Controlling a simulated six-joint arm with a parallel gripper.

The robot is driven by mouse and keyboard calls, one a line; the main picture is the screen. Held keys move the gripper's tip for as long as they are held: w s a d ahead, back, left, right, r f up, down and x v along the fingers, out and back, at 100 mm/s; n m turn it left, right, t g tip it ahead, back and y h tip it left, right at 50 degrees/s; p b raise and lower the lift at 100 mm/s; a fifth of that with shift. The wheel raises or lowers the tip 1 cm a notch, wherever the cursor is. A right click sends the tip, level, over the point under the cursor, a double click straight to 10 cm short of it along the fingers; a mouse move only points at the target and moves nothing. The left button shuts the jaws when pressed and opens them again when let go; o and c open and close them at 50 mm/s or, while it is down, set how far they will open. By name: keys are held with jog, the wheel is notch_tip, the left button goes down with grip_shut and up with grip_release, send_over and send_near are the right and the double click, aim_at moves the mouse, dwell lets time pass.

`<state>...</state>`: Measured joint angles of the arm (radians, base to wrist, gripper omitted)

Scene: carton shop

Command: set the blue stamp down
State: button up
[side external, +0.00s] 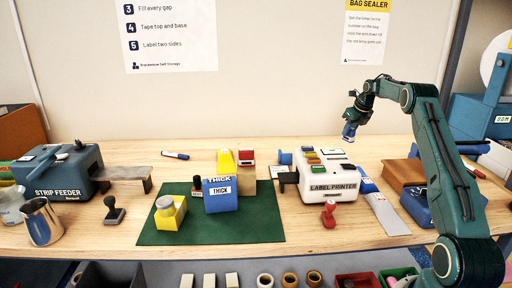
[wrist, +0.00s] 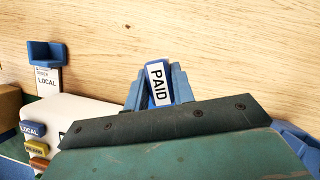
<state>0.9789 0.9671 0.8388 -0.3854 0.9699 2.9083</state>
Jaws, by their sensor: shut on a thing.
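The blue stamp (side external: 349,132) hangs below my gripper (side external: 353,116) in the side external view, in the air behind and to the right of the label printer (side external: 331,188).
A green mat (side external: 262,225) bears blue, yellow and red boxes. A black stamp (side external: 114,213) and a red stamp (side external: 329,214) stand on the table. A blue holder (wrist: 47,52) with a LOCAL label is left of my gripper. The table's back strip has free room.

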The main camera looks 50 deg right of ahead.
aim_at(354, 136)
jog(key=shift+d+f, duration=0.1)
jog(key=shift+f, duration=3.95)
jog(key=shift+f, duration=0.1)
jog(key=o, duration=1)
jog(key=shift+v, duration=6.1)
